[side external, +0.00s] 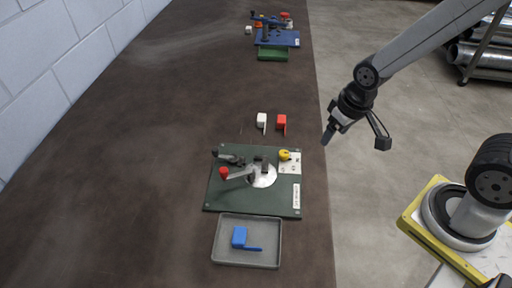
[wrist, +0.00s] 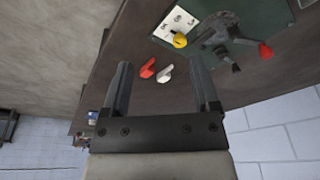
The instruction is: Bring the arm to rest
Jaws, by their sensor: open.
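My gripper (side external: 328,134) hangs beside the right edge of the brown table, above the level of the floor and apart from everything. In the wrist view, my gripper (wrist: 165,88) has its two fingers spread wide with nothing between them in its grasp. Part of the fixture shows in the wrist view, at the upper right.
A grey tray (side external: 222,259) holds a blue block with a tab (side external: 240,238). White (side external: 262,119) and red (side external: 282,122) pieces stand behind the fixture. A second, blue fixture (side external: 283,38) and green tray (side external: 272,55) are far back. The table's middle left is clear.

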